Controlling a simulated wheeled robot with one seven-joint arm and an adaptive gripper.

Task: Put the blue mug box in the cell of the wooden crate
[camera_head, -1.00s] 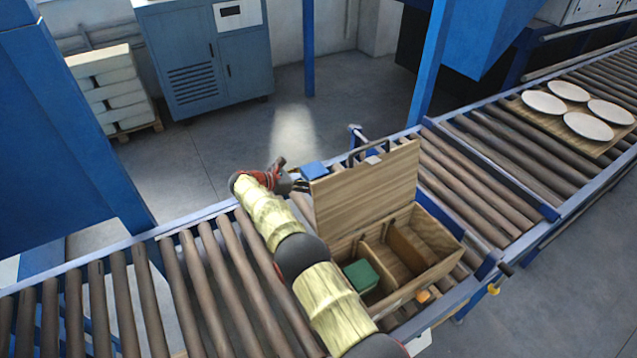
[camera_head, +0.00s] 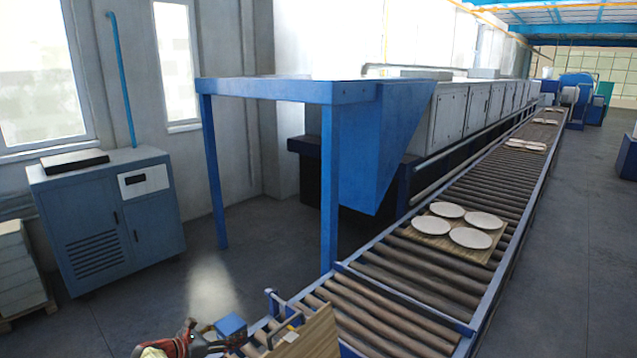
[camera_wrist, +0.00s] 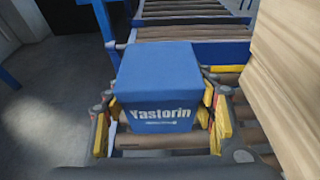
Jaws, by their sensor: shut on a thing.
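The blue mug box (camera_wrist: 158,92), with white lettering on its near face, sits between the yellow-padded fingers of my gripper (camera_wrist: 160,118) in the wrist view. My gripper is shut on it. In the head view the blue box (camera_head: 231,326) shows at the bottom edge, just left of the wooden crate's raised lid (camera_head: 309,338). The lid also fills the right side of the wrist view (camera_wrist: 292,75), apart from the box. The crate's cells are out of both current views.
Conveyor rollers (camera_head: 385,325) run under and beyond the crate. White plates (camera_head: 470,238) lie on a wooden board farther along. A blue frame post (camera_head: 329,190) stands behind the conveyor. Grey floor lies open to the left.

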